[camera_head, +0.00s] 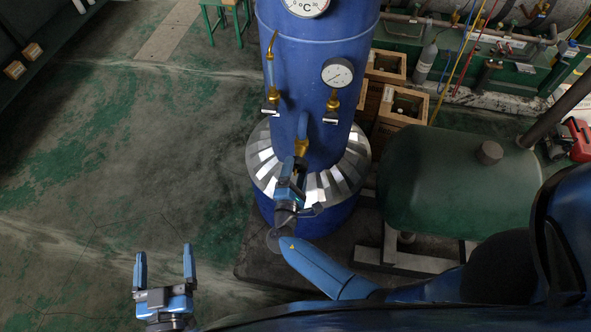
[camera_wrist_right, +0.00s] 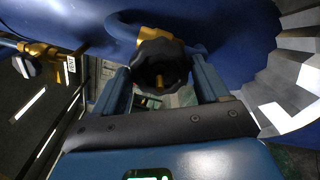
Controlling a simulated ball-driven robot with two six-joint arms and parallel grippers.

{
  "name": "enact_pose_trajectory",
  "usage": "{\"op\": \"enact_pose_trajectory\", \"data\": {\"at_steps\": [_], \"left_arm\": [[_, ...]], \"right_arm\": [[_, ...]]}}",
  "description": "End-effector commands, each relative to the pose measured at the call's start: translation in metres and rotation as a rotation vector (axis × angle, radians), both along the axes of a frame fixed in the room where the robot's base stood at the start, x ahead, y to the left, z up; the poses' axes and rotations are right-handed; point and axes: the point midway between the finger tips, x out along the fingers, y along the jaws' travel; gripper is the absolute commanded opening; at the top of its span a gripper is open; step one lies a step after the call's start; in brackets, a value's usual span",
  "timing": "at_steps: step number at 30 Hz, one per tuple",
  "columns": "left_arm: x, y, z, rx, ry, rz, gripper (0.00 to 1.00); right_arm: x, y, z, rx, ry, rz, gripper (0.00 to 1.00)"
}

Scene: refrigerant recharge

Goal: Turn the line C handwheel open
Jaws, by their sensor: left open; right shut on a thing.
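In the right wrist view a dark, lobed handwheel (camera_wrist_right: 162,64) with a brass hub sits between the two blue fingers of my right gripper (camera_wrist_right: 163,84), which is shut on it. A brass fitting (camera_wrist_right: 150,33) joins it to a blue pipe on the blue vessel. In the head view my right gripper (camera_head: 293,170) reaches the brass valve (camera_head: 301,147) low on the front of the blue vessel (camera_head: 318,60); the handwheel is mostly hidden there by the gripper. My left gripper (camera_head: 165,268) is open and empty above the floor at lower left. No line C label is readable.
A pressure gauge (camera_head: 338,72) and small brass valves sit on the vessel above. A silver segmented collar (camera_head: 262,160) surrounds its lower part. A green tank (camera_head: 460,180) stands at right, with wooden crates (camera_head: 398,104) behind.

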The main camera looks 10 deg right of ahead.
Motion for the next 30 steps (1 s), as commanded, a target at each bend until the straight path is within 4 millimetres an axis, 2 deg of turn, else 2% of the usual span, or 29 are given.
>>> {"op": "enact_pose_trajectory", "data": {"at_steps": [11,20,21,24,30], "left_arm": [[0.000,0.000,0.002,0.000,0.000,0.000,0.94],[0.000,0.000,0.018,0.000,0.000,0.000,0.94],[0.000,0.000,0.016,0.000,0.000,0.000,0.94],[0.000,0.000,0.015,0.000,0.000,0.000,0.94],[0.000,0.000,0.015,0.000,0.000,0.000,0.94]], "right_arm": [[-0.001,0.000,-0.002,-0.029,0.018,0.003,0.38],[-0.002,0.000,-0.002,-0.262,0.117,0.003,0.38],[-0.002,0.000,-0.003,-0.270,0.119,0.002,0.77],[-0.002,0.000,-0.003,-0.265,0.116,0.002,0.93],[-0.001,0.000,-0.002,-0.263,0.112,0.001,0.94]]}}
